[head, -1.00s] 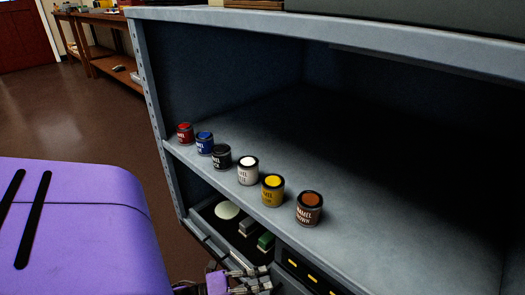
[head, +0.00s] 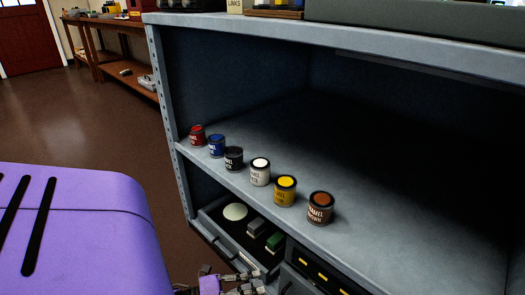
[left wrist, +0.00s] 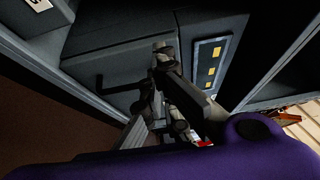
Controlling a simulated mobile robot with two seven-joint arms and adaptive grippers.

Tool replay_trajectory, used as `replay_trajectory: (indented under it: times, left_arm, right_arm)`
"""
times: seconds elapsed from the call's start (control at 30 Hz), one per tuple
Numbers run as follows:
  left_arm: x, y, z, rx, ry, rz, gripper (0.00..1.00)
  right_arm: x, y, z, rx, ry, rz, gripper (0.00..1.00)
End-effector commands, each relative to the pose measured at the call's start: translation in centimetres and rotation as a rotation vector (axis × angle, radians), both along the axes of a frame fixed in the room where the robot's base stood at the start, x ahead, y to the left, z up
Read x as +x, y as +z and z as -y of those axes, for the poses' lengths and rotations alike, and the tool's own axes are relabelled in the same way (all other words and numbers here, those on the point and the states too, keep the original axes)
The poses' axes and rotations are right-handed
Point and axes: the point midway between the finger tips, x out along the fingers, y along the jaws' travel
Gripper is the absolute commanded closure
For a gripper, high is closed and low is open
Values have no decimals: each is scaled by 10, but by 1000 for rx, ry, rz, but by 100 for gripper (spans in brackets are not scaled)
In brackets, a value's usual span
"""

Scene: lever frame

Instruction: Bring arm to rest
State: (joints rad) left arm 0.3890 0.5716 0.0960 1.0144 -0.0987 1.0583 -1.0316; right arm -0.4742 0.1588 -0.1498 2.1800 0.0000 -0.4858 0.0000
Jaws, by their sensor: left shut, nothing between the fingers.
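My left gripper (head: 250,283) is at the bottom edge of the head view, low in front of the shelf unit and close to the drawers. It is shut and empty. In the left wrist view its linked fingers (left wrist: 164,58) point toward a grey drawer front (left wrist: 118,65) with a dark bar handle (left wrist: 118,88). Whether the fingers touch the drawer cannot be told. My right gripper is in neither view.
A drawer (head: 232,256) stands open under the shelf (head: 390,245), holding a pale disc (head: 235,211), a grey block (head: 257,228) and a green block (head: 274,241). Several paint cans, including a brown one (head: 320,207), line the shelf. Floor (head: 75,125) is clear at left.

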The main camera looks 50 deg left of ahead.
Motion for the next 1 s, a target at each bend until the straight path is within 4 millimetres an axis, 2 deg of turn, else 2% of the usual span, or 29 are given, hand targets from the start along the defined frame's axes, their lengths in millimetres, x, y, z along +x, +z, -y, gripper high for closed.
replay_trajectory:
  times: [0.03,0.2,0.4,0.57,0.77,0.87,0.93,1.0]
  left_arm:
    - [-4,0,-13,4,0,0,100]
    - [-18,-1,-45,3,1,-1,100]
    - [-28,0,-66,1,-1,-1,100]
    - [-30,0,-71,0,-1,1,100]
    - [-30,1,-71,-8,-1,-2,100]
    - [-27,-11,-79,-49,36,-68,100]
    - [-14,-21,-84,-99,83,-138,100]
    - [6,-30,-76,-178,133,-216,100]
  right_arm:
    - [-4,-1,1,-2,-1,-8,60]
    - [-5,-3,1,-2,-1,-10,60]
    - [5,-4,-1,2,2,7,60]
    - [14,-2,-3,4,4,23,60]
    - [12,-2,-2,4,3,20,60]
    - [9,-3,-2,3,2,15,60]
    - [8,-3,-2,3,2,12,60]
    - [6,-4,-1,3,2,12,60]
